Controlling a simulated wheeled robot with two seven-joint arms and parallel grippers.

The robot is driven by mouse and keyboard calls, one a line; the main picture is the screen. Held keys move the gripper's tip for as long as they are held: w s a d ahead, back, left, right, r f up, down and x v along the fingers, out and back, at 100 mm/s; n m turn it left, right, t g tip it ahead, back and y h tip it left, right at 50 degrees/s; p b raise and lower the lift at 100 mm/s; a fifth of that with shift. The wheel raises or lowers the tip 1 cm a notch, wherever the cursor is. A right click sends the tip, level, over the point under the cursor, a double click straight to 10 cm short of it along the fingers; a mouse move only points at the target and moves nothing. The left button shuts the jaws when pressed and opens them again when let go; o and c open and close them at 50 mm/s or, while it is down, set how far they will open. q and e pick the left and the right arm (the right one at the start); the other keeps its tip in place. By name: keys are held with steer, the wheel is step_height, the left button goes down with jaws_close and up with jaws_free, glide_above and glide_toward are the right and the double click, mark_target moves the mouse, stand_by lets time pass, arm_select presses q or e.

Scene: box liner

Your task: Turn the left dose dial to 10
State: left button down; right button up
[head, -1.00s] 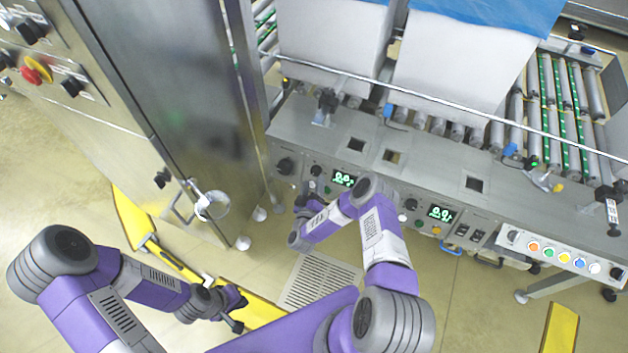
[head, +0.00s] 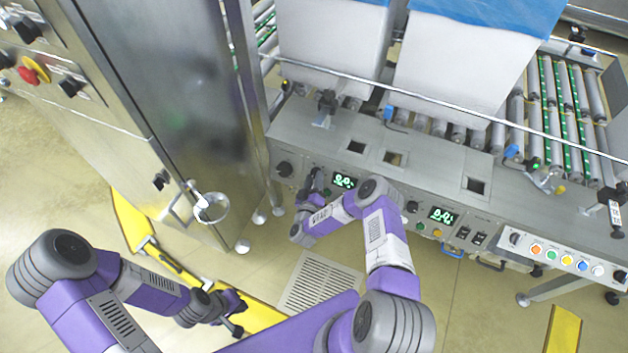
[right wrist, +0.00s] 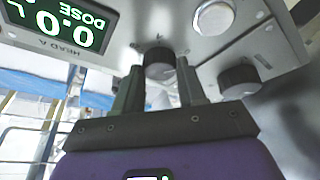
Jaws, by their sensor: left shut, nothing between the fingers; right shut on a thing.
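The left dose dial is a small dark knob on the front of the steel console. In the right wrist view the dial (right wrist: 158,62) sits between the two fingertips of my right gripper (right wrist: 160,80), which is shut on it. In the head view my right gripper (head: 316,178) is at the console front, just left of the left display (head: 344,180), and hides the dial. The display also shows in the right wrist view (right wrist: 62,22), upside down, reading 0.0 L with the word DOSE. My left gripper (head: 237,317) is shut and empty, low over the floor.
A second black knob (right wrist: 238,78) and a round pale button (right wrist: 214,17) are close to the dial. The right display (head: 442,215) and its dial (head: 412,207) are further right. A steel cabinet (head: 190,100) stands to the left.

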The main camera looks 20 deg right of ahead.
steer(key=shift+m, duration=0.3)
